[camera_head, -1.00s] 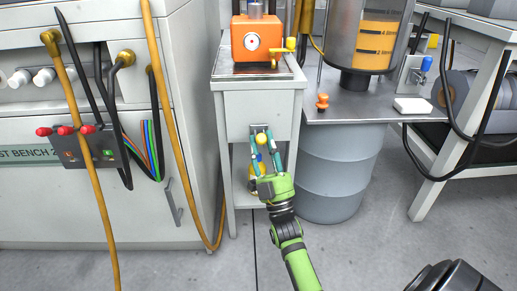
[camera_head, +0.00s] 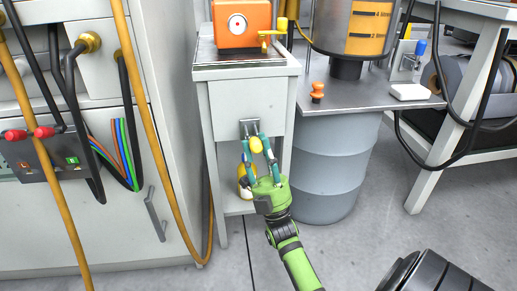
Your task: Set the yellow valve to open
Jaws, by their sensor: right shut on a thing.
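A small yellow knob (camera_head: 256,144) is in front of a grey plate (camera_head: 249,127) on the front of the white cabinet, and I take it as the yellow valve's handle. It hangs out and below the plate. My right gripper (camera_head: 259,150), on the green arm, reaches up from below with one finger on each side of the knob. It is shut on the knob, though the fingers partly hide the contact. My left gripper is not in view.
An orange box (camera_head: 239,24) and a yellow tap (camera_head: 271,36) are on top of the white cabinet (camera_head: 230,102). A grey drum (camera_head: 338,165) stands close on the right. An orange hose (camera_head: 151,110) hangs on the left. Open floor lies in front.

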